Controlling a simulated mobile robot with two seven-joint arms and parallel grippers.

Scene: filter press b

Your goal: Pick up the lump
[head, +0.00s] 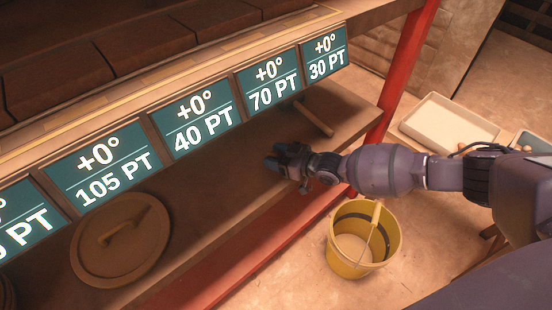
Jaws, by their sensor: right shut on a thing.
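My right gripper (284,160) reaches in from the right over the brown wooden shelf (235,178), below the row of green labels. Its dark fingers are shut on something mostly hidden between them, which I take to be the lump. I cannot make out the lump's shape or colour, or whether it touches the shelf. My left gripper is not in view.
A round lidded disc (118,235) lies on the shelf at left, and a wooden bar (314,118) lies behind the gripper. A yellow bucket (338,245) stands on the floor below my right arm. A red post (408,65) and a pale tray (445,125) are at right.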

